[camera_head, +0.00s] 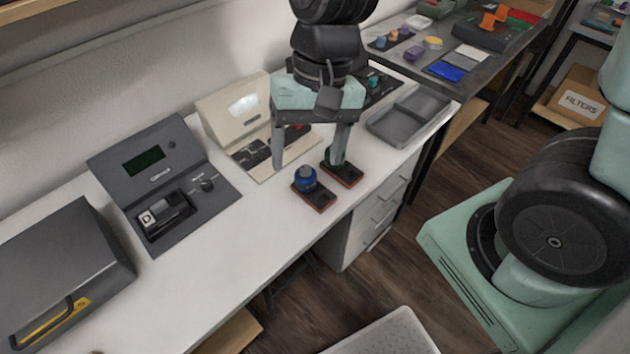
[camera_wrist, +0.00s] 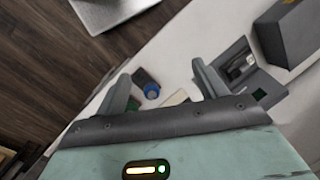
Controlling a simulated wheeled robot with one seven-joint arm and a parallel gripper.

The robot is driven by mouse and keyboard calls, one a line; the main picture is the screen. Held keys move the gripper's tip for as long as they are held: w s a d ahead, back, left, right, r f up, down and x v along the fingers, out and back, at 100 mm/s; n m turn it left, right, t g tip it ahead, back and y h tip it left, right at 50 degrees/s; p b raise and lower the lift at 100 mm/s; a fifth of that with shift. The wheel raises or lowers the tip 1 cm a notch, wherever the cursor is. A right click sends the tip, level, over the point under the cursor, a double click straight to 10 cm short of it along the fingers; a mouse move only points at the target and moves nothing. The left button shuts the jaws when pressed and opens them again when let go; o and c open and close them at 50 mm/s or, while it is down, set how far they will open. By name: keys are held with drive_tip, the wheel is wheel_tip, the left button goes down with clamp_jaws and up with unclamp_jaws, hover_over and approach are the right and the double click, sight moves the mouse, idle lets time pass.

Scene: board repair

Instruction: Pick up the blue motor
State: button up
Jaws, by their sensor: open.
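The blue motor (camera_head: 305,177) stands upright on a small dark base with a reddish edge (camera_head: 316,199) on the white workbench. It also shows in the wrist view (camera_wrist: 152,91), between my fingers and nearer the left one. My gripper (camera_head: 308,163) is open and empty, with its fingers pointing down over the bench near the motor. In the wrist view its fingers (camera_wrist: 161,72) are wide apart. I cannot tell how high the fingertips are. A green motor (camera_head: 335,157) on a similar base is just right of the blue one, partly hidden by my right finger.
A dark tester with a screen (camera_head: 145,160) and a cream device (camera_head: 234,104) stand behind and left. A grey tray (camera_head: 408,116) is at the right end of the bench. A dark case (camera_head: 60,270) is at the far left. The bench front left of the motors is clear.

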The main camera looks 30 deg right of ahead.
drive_tip(key=w+d+f+m+y, duration=0.1)
drive_tip(key=w+d+f+m, duration=0.2)
drive_tip(key=w+d+m, duration=0.45)
drive_tip(key=m+t+y, duration=0.1)
drive_tip(key=m, duration=0.7)
approach(309, 168)
drive_tip(key=x, duration=0.5)
drive_tip(key=shift+w+f, duration=0.3)
drive_tip(key=shift+f, duration=0.1)
drive_tip(key=x, duration=0.3)
drive_tip(key=b+x, duration=0.1)
drive_tip(key=x, duration=0.1)
drive_tip(key=shift+s+a+f, duration=0.15)
drive_tip(key=shift+s, duration=0.15)
drive_tip(key=shift+a+f, duration=0.25)
drive_tip(key=shift+f, duration=0.25)
drive_tip(key=c, duration=1.1)
